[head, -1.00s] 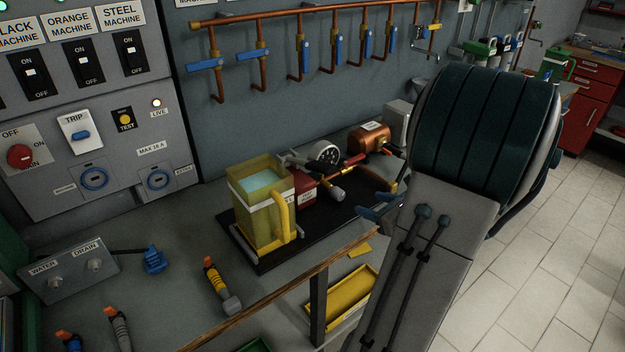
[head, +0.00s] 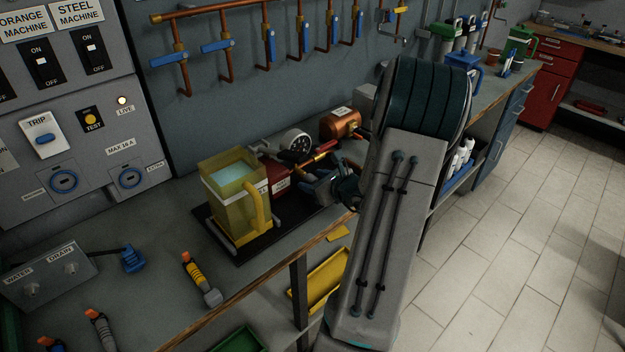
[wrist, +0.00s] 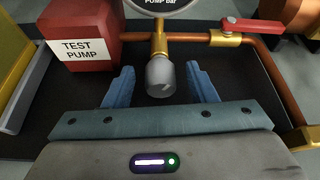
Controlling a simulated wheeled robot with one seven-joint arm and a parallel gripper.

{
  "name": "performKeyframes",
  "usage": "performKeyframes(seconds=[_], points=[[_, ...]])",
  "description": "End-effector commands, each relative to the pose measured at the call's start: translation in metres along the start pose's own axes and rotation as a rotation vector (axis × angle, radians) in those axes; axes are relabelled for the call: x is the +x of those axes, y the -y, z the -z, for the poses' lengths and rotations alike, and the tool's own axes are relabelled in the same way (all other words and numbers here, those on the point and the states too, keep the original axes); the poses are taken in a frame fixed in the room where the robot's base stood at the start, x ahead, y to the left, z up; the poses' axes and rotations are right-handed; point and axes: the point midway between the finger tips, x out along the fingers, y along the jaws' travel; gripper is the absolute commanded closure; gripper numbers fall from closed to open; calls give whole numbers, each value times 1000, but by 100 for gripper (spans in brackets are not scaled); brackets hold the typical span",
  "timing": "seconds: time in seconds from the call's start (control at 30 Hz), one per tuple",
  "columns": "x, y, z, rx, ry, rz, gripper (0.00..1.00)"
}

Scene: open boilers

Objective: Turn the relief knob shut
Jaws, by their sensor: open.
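My gripper (wrist: 162,84) is open, with one blue finger on each side of the knob. A gap shows between the knob and each finger, and I cannot tell how far the fingers reach along it. In the head view my gripper (head: 322,190) is at the pump's front right, and the knob is hidden behind it.
A brass valve with a red lever (wrist: 250,26) sits right of the knob on copper pipe. A yellow water jug (head: 232,200) stands left of the pump on a black base. A gauge (head: 294,145) rises behind. The workbench's wooden edge (head: 270,262) runs in front.

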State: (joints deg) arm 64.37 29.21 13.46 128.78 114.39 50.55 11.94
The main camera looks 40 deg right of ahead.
Motion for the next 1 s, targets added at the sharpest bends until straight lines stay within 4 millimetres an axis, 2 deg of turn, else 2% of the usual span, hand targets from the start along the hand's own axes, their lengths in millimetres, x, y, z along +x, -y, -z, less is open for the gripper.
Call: performKeyframes(seconds=[0.1,0.37,0.53,1.0], points=[[6,0,0,-1,0,-1,49],[7,0,0,0,0,0,49],[7,0,0,0,0,0,93],[8,-1,4,-89,0,37,93]])
